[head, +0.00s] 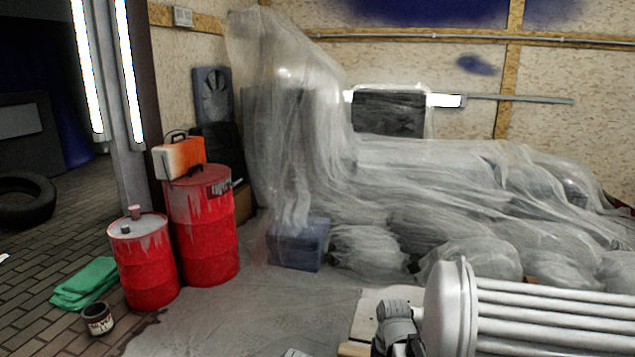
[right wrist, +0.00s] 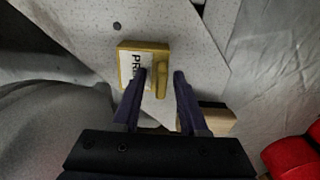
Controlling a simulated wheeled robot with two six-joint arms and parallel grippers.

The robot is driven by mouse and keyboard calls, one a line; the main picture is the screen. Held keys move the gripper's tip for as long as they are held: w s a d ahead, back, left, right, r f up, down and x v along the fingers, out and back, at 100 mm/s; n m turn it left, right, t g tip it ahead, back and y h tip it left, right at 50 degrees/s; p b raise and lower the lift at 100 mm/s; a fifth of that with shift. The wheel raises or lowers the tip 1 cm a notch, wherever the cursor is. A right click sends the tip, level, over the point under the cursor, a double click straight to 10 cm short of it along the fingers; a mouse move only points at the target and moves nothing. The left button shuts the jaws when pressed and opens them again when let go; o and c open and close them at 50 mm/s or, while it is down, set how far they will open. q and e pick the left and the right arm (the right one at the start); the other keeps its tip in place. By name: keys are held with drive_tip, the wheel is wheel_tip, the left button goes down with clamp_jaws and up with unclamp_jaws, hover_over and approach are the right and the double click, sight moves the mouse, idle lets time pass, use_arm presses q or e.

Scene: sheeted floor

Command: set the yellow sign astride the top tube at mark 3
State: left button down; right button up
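The yellow sign (right wrist: 145,65) lies on a white speckled board in the right wrist view. Its pale face carries dark letters, partly covered by a finger, and a yellow raised part stands on its right side. My right gripper (right wrist: 161,75) is open, with its two dark fingers on either side of that raised part and visible gaps. In the head view, part of my right arm shows at the bottom, and the sign is hidden. The pale tubes (head: 560,310) run right from a round end plate (head: 450,308). No mark 3 can be made out. My left gripper is out of view.
The board (head: 372,306) is left of the end plate. Red drums (head: 205,235) stand at left, with an orange case (head: 180,157) on one. A green cloth (head: 86,284) and paint can (head: 98,319) lie nearby. Sheeted heaps (head: 470,200) fill the back.

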drive_tip(key=shift+s+a+f, duration=0.2)
drive_tip(key=shift+s+f, duration=0.05)
drive_tip(key=shift+f, duration=0.1)
clamp_jaws()
drive_tip(key=shift+w+r+p, duration=0.2)
drive_tip(key=shift+r+p, duration=0.6)
drive_tip(key=shift+p, duration=0.25)
drive_tip(key=shift+w+d+r+p, duration=0.1)
drive_tip(key=shift+d+r+p, duration=0.05)
drive_tip(key=shift+r+p, duration=2.25)
drive_tip(key=shift+r, duration=0.15)
wheel_tip(320, 180, up, 43)
drive_tip(key=p, duration=4.3)
drive_tip(key=shift+f, duration=0.2)
